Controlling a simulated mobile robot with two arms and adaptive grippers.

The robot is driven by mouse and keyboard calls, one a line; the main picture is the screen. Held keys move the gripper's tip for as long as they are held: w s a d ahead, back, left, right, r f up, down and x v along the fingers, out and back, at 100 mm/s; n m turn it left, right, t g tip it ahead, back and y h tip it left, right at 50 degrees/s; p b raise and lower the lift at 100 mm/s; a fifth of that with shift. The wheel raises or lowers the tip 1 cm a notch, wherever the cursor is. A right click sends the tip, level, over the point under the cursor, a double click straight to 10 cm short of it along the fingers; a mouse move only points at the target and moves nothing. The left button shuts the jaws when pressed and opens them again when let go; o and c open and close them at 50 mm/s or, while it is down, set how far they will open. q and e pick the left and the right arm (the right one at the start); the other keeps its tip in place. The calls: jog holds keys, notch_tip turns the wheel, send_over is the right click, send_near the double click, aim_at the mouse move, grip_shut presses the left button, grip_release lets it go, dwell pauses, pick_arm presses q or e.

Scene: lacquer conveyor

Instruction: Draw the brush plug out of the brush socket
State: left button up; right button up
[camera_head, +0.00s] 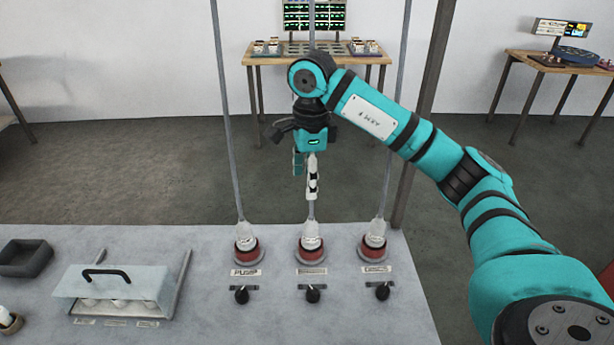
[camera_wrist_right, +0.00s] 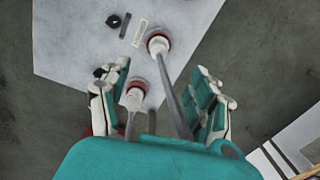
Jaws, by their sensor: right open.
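Three white plugs with grey cables rising from them stand upright in red-ringed sockets on the grey table: a left one (camera_head: 246,236), a middle one (camera_head: 311,236) and a right one (camera_head: 375,234). The left label reads PUMP; the other labels are too small to read surely, so I cannot tell which plug is the brush plug. My right gripper (camera_head: 305,182) points down, open and empty, above the middle plug and near its cable. In the right wrist view, two plugs (camera_wrist_right: 158,44) (camera_wrist_right: 134,97) lie beyond the spread fingers (camera_wrist_right: 157,92). My left gripper is out of view.
Black knobs (camera_head: 312,295) sit in front of the sockets. A lidded case with a black handle (camera_head: 115,280) and a dark tray (camera_head: 25,258) are at the left. The cables rise close to my right arm. A post (camera_head: 425,110) stands behind the arm.

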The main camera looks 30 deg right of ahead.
aim_at(311, 223)
jog(key=f, duration=0.5)
jog(key=f+p, duration=0.1)
jog(key=f, duration=0.5)
jog(key=d+f, duration=0.1)
jog(key=f, duration=0.5)
jog(key=shift+c, duration=0.3)
jog(key=shift+w, duration=0.1)
grip_shut()
